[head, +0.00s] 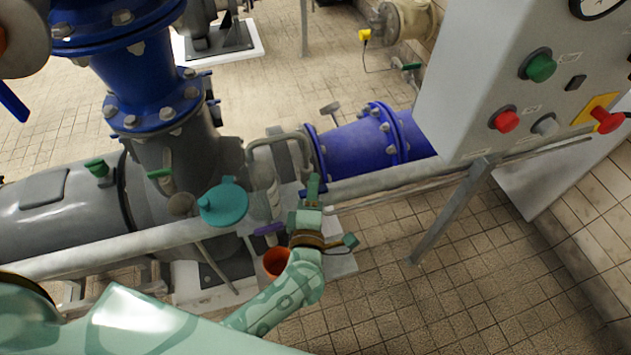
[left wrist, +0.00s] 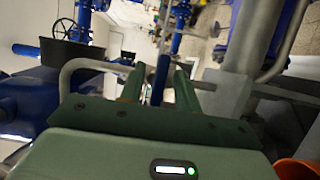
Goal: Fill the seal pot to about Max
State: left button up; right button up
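My left gripper (head: 313,190) is beside the railing and pump pipework. Its two fingers also show in the left wrist view (left wrist: 158,88), spread apart. A dark blue bar (left wrist: 160,78) shows between them with gaps; I cannot tell how deep it lies. A teal round lidded vessel (head: 222,203) stands left of the gripper, apart from it. I cannot tell whether this is the seal pot; no Max mark or liquid level can be read. A purple handle (head: 269,228) and an orange cup-like thing (head: 276,262) are just left of my wrist. My right gripper is not in view.
A grey railing (head: 385,184) runs across in front of the pump. A bent grey tube (head: 277,141) rises beside the gripper. A grey control box (head: 500,80) hangs at the upper right on a post (head: 450,212). The tiled floor (head: 470,290) at the lower right is clear.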

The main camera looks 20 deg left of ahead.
pick_arm(q)
jog(key=shift+s, duration=0.1)
grip_shut()
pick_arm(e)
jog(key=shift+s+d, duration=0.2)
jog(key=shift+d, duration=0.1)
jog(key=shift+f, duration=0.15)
